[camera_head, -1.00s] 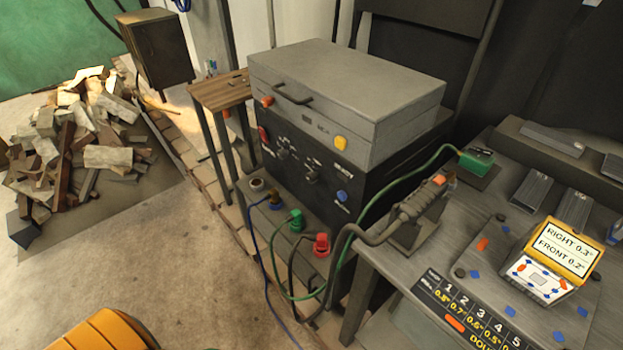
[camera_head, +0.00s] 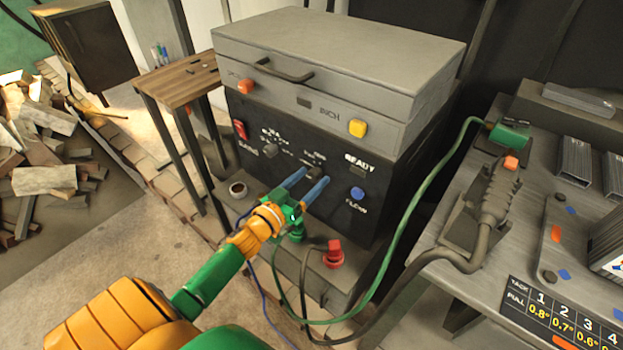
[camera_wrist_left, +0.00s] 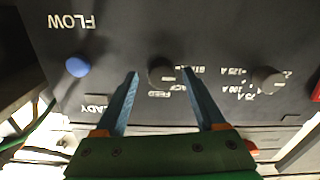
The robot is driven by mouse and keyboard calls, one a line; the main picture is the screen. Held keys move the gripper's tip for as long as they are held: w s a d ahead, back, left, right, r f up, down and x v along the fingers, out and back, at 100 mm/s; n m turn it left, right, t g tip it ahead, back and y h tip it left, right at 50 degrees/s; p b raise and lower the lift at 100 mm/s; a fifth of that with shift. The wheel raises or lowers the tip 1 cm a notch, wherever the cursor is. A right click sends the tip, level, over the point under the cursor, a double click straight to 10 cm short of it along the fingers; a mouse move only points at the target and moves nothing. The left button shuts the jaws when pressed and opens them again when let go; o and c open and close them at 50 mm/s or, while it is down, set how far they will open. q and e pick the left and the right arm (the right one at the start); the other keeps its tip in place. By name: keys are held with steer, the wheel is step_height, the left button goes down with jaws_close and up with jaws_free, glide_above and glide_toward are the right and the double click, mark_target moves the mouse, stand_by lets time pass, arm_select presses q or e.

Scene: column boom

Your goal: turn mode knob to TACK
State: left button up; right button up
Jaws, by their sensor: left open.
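The mode knob (camera_head: 313,171) is a dark round knob on the black front panel of the welding machine (camera_head: 345,213), with small white labels around it. In the left wrist view the knob (camera_wrist_left: 161,72) shows between my fingertips, with the panel upside down and the labels partly legible. My left gripper (camera_head: 314,177) is open, its two blue fingers on either side of the knob. I cannot tell whether they touch it. My right gripper is not in view.
A second dark knob (camera_head: 269,150) with numbered marks is beside the mode knob. A blue FLOW button (camera_head: 357,194), a red switch (camera_head: 239,129) and a red plug (camera_head: 333,254) are nearby. A green cable (camera_head: 433,190) arcs to the right. The grey lidded case (camera_head: 340,60) sits above the panel.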

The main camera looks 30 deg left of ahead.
arm_select(q)
steer(key=shift+w+a+f, duration=0.1)
steer(key=shift+w, duration=0.25)
steer(key=shift+c, duration=0.3)
steer(key=c, duration=0.3)
jaws_close()
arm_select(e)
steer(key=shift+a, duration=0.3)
